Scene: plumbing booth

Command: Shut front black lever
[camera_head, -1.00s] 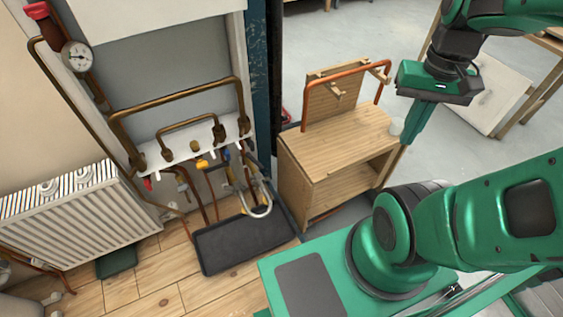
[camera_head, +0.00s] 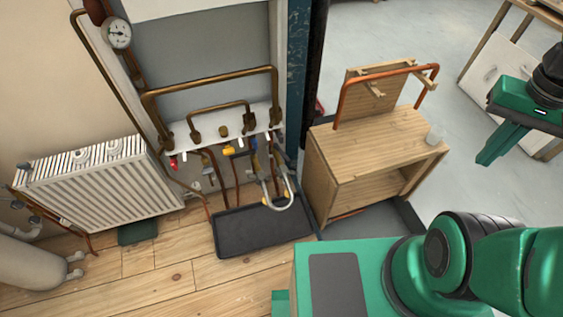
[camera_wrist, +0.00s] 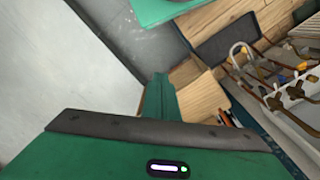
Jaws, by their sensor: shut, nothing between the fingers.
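The pipe assembly (camera_head: 218,128) is on the wall panel left of centre in the head view. Small valve handles hang under its white shelf: a red one (camera_head: 173,162), a yellow one (camera_head: 228,150) and small dark parts near the grey hose. I cannot single out the black lever at this size. The pipe assembly also shows at the right of the wrist view (camera_wrist: 285,98). My gripper (camera_head: 487,160) is at the far right of the head view, shut and empty, far from the pipes. Its fingers (camera_wrist: 158,92) show together in the wrist view.
A black tray (camera_head: 262,232) lies on the floor below the pipes. A white radiator (camera_head: 100,190) is at the left.

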